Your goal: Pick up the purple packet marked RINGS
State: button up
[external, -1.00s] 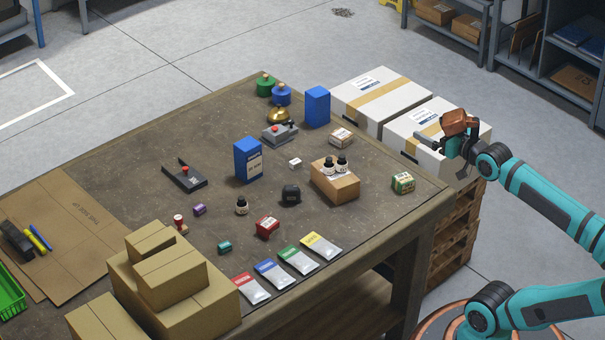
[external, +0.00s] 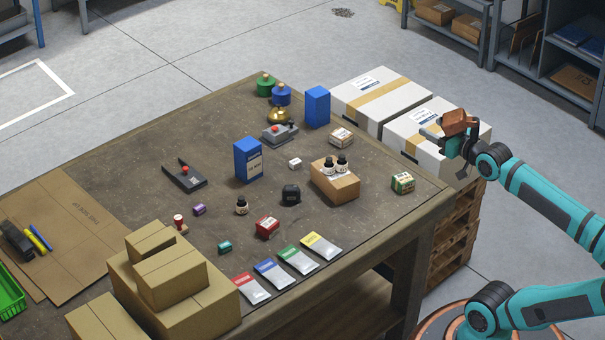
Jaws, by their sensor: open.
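A small purple packet (external: 199,209) lies on the brown table left of centre, between a red-and-white stamp-like item and a small dark bottle. Its marking is too small to read. My gripper (external: 433,136) is far off to the right, above the white cartons beyond the table's right edge. It is open, and I see nothing between its fingers. It is well apart from the packet.
A blue upright box (external: 248,160) and a black tray-like item (external: 184,175) stand behind the packet. Stacked cardboard boxes (external: 172,275) rise in front of it. A dark bottle (external: 242,206) and a teal item (external: 225,247) are near. Bare tabletop lies around the packet.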

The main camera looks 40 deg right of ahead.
jog(key=w+a+r+g+y, duration=0.1)
jog(key=w+a+r+g, duration=0.15)
jog(key=w, duration=0.55)
jog(key=w+a+r+g+y, duration=0.1)
jog(key=w+a+r+g, duration=0.2)
jog(key=w, duration=0.5)
jog(key=w+a+g, duration=0.3)
jog(key=w+a, duration=0.7)
jog(key=w, duration=0.4)
jog(key=n+g+h, duration=0.1)
jog(key=g+h, duration=0.1)
jog(key=g, duration=0.7)
send_over(199, 207)
notch_tip(199, 207, down, 19)
jog(key=f, duration=0.8)
jog(key=d+f, duration=0.1)
jog(key=f, duration=0.2)
jog(key=shift+s+f, duration=0.15)
jog(key=shift+f, duration=0.25)
jog(key=shift+a+f, duration=0.25)
jog(key=shift+f, duration=1.05)
jog(key=shift+a+f, duration=0.2)
jog(key=shift+f, duration=1.05)
jog(key=c, duration=1.1)
